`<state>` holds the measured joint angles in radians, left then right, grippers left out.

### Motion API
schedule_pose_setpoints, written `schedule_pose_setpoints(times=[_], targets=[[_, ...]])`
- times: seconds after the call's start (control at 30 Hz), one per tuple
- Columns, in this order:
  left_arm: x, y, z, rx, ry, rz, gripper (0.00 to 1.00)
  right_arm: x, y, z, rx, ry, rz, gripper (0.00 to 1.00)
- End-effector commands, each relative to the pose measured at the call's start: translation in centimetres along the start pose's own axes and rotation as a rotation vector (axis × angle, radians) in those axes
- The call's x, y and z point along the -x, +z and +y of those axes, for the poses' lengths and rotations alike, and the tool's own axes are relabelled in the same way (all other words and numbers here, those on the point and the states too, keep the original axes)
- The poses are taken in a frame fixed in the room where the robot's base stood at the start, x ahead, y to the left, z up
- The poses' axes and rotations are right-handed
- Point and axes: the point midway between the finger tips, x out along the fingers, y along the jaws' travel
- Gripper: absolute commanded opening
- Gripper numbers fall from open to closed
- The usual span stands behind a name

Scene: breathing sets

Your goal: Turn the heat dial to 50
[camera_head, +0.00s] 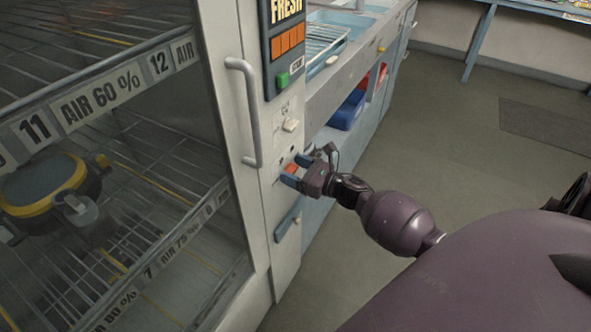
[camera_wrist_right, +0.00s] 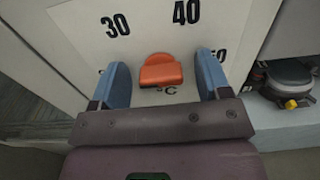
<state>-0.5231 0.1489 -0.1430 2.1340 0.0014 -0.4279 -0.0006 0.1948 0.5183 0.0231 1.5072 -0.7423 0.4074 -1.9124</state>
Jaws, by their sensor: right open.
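The heat dial is an orange knob (camera_wrist_right: 161,72) on a white panel with black numbers, seen in the right wrist view. The numbers 30 and 40 show above it, and a partly hidden 50 shows at its right, with °C below. My right gripper (camera_wrist_right: 161,82) is open, with one blue finger on each side of the knob and gaps between. In the head view the orange dial (camera_head: 291,168) is on the cabinet's front panel, and my right gripper (camera_head: 296,172) is at it. My left gripper is not in view.
A grey vertical door handle (camera_head: 246,112) stands left of the panel, beside the glass door with wire shelves. The floor at the right is open.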

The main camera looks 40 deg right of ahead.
Motion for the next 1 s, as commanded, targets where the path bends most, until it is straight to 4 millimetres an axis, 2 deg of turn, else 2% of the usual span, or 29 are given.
schedule_pose_setpoints(times=[0.07,0.1,0.4,0.73,1.0], targets=[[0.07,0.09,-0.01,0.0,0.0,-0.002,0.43,0.02,0.0,0.0,0.0,0.0,0.0,0.7],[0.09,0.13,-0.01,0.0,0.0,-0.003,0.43,0.02,0.0,0.0,0.0,0.0,0.0,0.67],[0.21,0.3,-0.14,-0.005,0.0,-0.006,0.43,0.04,0.0,0.0,0.0,0.0,0.0,0.21],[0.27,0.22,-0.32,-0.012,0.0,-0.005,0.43,0.04,0.04,-0.02,-0.046,0.001,0.0,0.21],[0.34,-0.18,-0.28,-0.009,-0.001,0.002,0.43,0.03,0.08,-0.09,-0.216,0.001,0.0,0.21]])
